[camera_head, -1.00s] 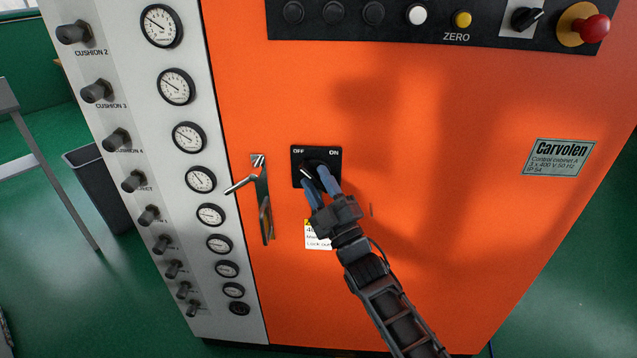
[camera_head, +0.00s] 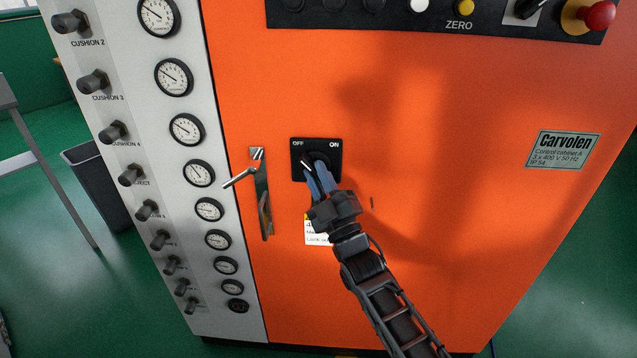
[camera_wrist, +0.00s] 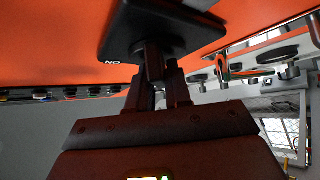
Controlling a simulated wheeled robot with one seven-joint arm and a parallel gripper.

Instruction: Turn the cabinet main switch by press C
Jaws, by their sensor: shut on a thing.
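The main switch is a black plate (camera_head: 333,147) marked OFF at its left and ON at its right, with a rotary handle (camera_head: 306,161) whose white mark points up-left toward OFF. It sits on the orange cabinet front. My gripper (camera_head: 319,171) reaches it from below right, its blue fingers closed together on the handle. The fingers hide most of the handle there.
A metal door latch (camera_head: 262,195) stands out left of the switch. A white and yellow label (camera_head: 316,238) is partly behind my gripper. Gauges and knobs line the grey panel at left. A black button strip (camera_head: 390,12) with a red emergency button (camera_head: 599,15) runs above.

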